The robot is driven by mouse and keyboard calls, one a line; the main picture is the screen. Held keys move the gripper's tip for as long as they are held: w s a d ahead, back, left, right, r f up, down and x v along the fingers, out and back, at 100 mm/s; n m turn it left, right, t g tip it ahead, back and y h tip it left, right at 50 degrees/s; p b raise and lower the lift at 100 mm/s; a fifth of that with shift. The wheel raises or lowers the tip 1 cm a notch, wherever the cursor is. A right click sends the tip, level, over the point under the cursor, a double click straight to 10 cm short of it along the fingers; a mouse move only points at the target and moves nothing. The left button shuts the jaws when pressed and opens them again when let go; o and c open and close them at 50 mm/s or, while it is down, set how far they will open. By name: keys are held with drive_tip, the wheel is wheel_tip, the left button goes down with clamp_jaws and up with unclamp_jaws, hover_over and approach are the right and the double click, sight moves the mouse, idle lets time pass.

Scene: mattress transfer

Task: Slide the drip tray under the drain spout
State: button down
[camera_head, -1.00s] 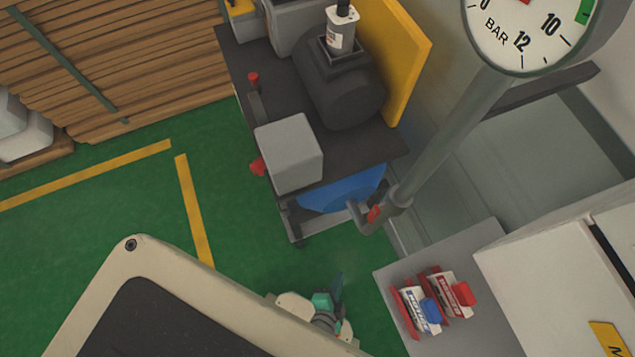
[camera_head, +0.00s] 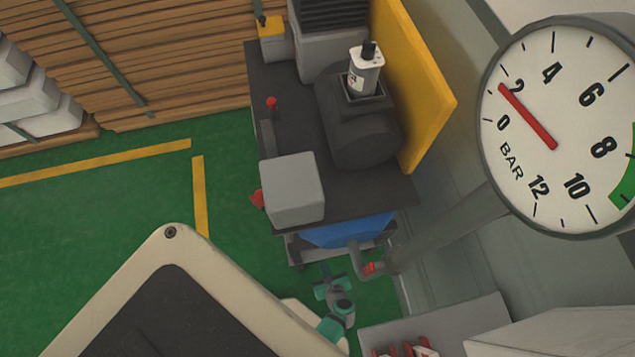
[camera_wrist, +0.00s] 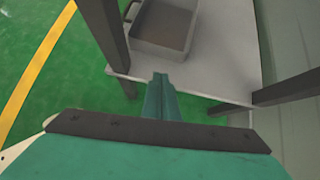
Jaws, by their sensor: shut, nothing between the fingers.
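The drip tray appears to be the grey open metal tray (camera_wrist: 158,48) with a brownish floor and a side handle, at the top of the wrist view. It rests on a pale low shelf (camera_wrist: 222,75) between dark legs. In the head view I cannot make the tray out. The drain spout is likely the grey bent pipe (camera_head: 357,256) with a red handle, below the blue tank (camera_head: 345,232). My teal gripper (camera_head: 330,283) is beside that pipe, low by the cart. In the wrist view my gripper (camera_wrist: 160,80) is shut and empty, apart from the tray.
A dark-topped cart (camera_head: 300,115) carries a black machine and a grey box (camera_head: 292,188). A large pressure gauge (camera_head: 560,125) stands at right. A grey surface (camera_head: 440,322) with red items is at bottom right. Dark legs (camera_wrist: 106,30) flank the shelf. Green floor lies open at left.

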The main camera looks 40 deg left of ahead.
sight(314, 242)
drive_tip(key=x, duration=0.7)
drive_tip(key=shift+r, duration=0.1)
drive_tip(key=shift+w+a, duration=0.65)
drive_tip(key=shift+a, duration=0.25)
drive_tip(key=shift+w+a, duration=0.4)
drive_tip(key=shift+a, duration=0.25)
